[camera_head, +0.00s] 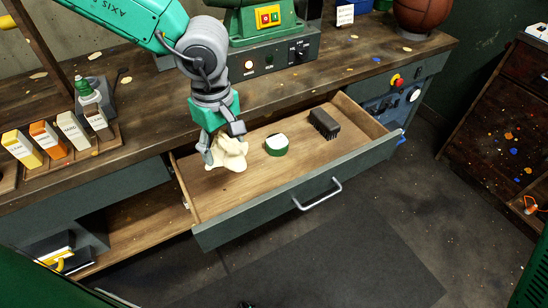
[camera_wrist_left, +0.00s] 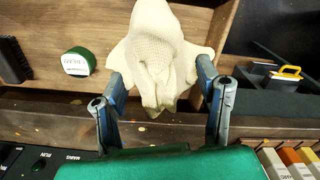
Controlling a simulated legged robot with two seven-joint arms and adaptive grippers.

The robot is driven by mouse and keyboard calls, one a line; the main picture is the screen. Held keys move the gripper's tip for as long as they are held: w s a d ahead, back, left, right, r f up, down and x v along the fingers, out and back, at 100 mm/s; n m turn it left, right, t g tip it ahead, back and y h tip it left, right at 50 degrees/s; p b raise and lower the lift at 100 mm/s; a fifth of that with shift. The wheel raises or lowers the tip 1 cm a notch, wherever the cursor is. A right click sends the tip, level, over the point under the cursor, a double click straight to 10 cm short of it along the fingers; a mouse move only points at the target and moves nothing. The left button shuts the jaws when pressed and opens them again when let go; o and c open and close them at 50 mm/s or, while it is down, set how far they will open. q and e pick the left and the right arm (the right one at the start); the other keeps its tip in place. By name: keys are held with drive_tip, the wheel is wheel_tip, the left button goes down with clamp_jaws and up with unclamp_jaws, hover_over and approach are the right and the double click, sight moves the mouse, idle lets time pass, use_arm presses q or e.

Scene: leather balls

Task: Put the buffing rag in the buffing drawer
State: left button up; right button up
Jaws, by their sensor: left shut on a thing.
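The cream buffing rag (camera_head: 231,156) hangs bunched at the left end of the open drawer (camera_head: 312,188). My left gripper (camera_head: 223,142) points down and is shut on the rag. In the left wrist view the rag (camera_wrist_left: 160,45) sits between the two fingers of the gripper (camera_wrist_left: 163,88), with folds spreading beyond them. I cannot tell whether the rag's lower edge touches the drawer floor. My right gripper is not in view.
The drawer also holds a green tin with a white label (camera_head: 276,145) and a dark brush (camera_head: 324,123). Several small cartons (camera_head: 47,138) stand on the bench at left. An open compartment with a yellow-handled item (camera_head: 66,262) lies lower left. The drawer's middle front is clear.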

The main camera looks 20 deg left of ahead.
use_arm(q)
wheel_tip(320, 180, down, 4)
drive_tip(key=w+n+b, duration=0.1)
drive_tip(key=n+b, duration=0.2)
drive_tip(key=n, duration=0.6)
drive_tip(key=n+b, duration=0.3)
drive_tip(key=n, duration=0.2)
hover_over(229, 187)
wheel_tip(229, 187, down, 8)
drive_tip(key=shift+s+r, duration=0.1)
drive_tip(key=shift+r, duration=0.15)
drive_tip(key=shift+d+f, duration=0.15)
drive_tip(key=shift+f, duration=0.55)
drive_tip(key=f, duration=0.1)
drive_tip(key=f+b, duration=0.2)
drive_tip(key=f, duration=0.1)
drive_tip(key=shift+a, duration=0.4)
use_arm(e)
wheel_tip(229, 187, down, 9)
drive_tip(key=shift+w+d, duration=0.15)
use_arm(q)
drive_tip(key=o, duration=1.1)
drive_tip(key=shift+c, duration=0.2)
drive_tip(key=shift+o, duration=0.5)
drive_tip(key=shift+d+r, duration=0.1)
drive_tip(key=shift+d, duration=0.15)
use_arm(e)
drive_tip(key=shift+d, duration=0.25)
